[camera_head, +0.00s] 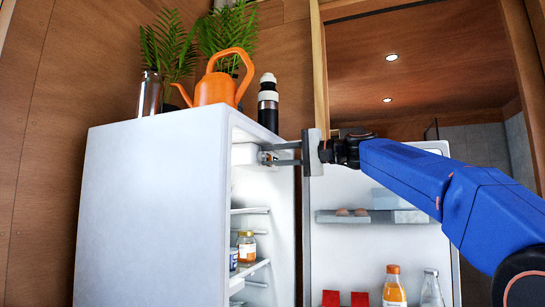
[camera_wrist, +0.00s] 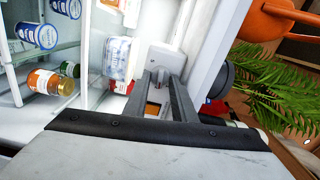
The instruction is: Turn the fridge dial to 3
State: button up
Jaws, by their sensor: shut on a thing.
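The fridge (camera_head: 160,200) stands with its door (camera_head: 375,255) open to the right. A white dial housing (camera_head: 244,153) sits high inside it, near the front; the wrist view shows it too (camera_wrist: 165,57). My gripper (camera_head: 265,154) reaches in from the right, its two grey fingers closed at the housing's front. In the wrist view, my gripper (camera_wrist: 161,78) ends against this housing. The fingers appear shut on the dial, which they mostly hide. I cannot read its number or setting. A small orange patch shows between the fingers.
Jars (camera_head: 246,246) stand on the fridge shelves. An orange watering can (camera_head: 214,90), a black and white flask (camera_head: 268,103) and ferns are on top. Door shelves hold eggs and bottles (camera_head: 394,286). The open door is close beside my wrist.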

jog(key=m, duration=0.5)
jog(key=shift+f+m, duration=0.1)
jog(key=shift+m, duration=0.2)
jog(key=shift+f+m, duration=0.1)
jog(key=shift+m, duration=2.1)
jog(key=o, duration=1)
jog(key=shift+d, duration=0.1)
jog(key=v, duration=1.7)
jog(key=shift+s+d, duration=0.1)
